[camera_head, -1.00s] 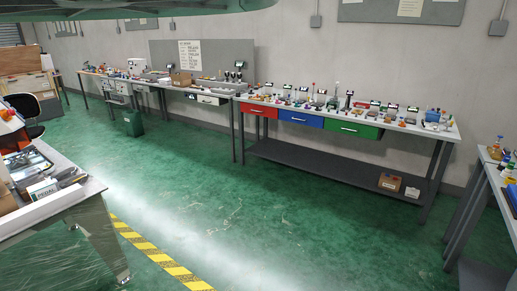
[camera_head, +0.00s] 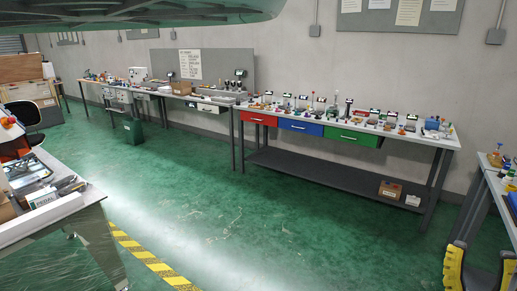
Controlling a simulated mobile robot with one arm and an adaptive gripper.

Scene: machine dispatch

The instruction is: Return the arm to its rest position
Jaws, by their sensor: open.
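My gripper (camera_head: 484,248) shows at the bottom right corner of the head view. Its two yellow and black fingers point upward and stand apart, with nothing between them. It is in front of the right-hand table (camera_head: 480,193), seen against that table's legs and the green floor. I cannot tell its distance from them. The rest of my arm is below the frame.
A long bench (camera_head: 415,136) with red, blue and green drawers and many small items stands along the wall. Another bench (camera_head: 208,98) continues left. A cluttered table (camera_head: 70,208) is at near left. The green floor (camera_head: 270,215) between is clear.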

